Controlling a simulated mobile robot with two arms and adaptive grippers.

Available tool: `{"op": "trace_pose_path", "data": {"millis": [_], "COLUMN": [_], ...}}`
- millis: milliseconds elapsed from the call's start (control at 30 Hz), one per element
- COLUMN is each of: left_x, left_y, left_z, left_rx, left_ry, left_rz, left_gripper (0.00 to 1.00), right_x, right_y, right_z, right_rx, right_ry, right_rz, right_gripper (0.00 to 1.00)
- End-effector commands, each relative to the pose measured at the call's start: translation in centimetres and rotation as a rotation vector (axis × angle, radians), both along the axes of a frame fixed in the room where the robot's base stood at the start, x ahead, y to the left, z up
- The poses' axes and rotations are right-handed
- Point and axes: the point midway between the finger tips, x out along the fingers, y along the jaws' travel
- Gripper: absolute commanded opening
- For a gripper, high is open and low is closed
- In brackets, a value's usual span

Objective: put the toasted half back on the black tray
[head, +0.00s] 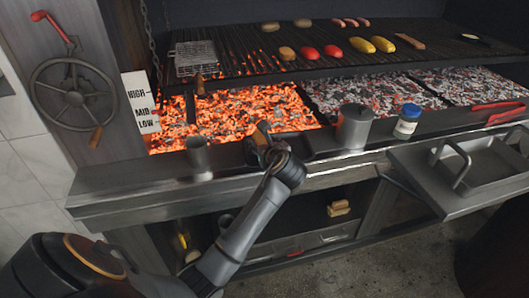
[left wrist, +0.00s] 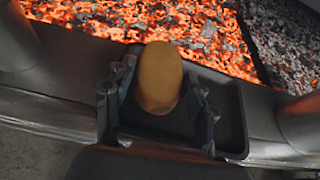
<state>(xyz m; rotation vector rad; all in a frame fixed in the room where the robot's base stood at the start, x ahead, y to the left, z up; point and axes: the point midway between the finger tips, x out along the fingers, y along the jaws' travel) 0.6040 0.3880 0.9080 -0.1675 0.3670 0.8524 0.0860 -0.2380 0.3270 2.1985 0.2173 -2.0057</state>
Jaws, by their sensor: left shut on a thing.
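My left gripper (head: 264,138) is over the front ledge of the grill, at the edge of the glowing coals. In the left wrist view the left gripper (left wrist: 160,95) is shut on a golden-brown bread half (left wrist: 158,75), with a finger on each side of it. The black tray (left wrist: 233,120) lies below and around the half, its right side and corner in plain view. In the head view the black tray (head: 320,142) shows just right of the gripper. Whether the half touches the tray floor I cannot tell. My right gripper is not in view.
A metal cup (head: 198,156) stands left of the gripper. The grate (head: 230,58) above the coals holds several foods. A steel tray (head: 480,163) sits at the right.

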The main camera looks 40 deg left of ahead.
Motion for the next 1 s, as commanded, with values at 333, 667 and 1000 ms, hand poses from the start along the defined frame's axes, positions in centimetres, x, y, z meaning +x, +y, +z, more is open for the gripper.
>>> {"op": "trace_pose_path", "data": {"millis": [333,667,1000], "left_x": [-0.1,-0.1,-0.1], "left_y": [-0.1,-0.1,-0.2], "left_z": [-2.9,-3.2,-2.9], "left_rx": [0.0,-0.001,0.0], "left_ry": [0.001,0.002,0.0], "left_rz": [0.0,0.0,-0.001], "left_gripper": [0.31,0.65,0.65], "right_x": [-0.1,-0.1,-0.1], "right_y": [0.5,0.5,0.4], "right_z": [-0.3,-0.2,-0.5], "right_rx": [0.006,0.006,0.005], "right_ry": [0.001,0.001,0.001], "right_rz": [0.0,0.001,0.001], "right_gripper": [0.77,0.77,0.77]}}
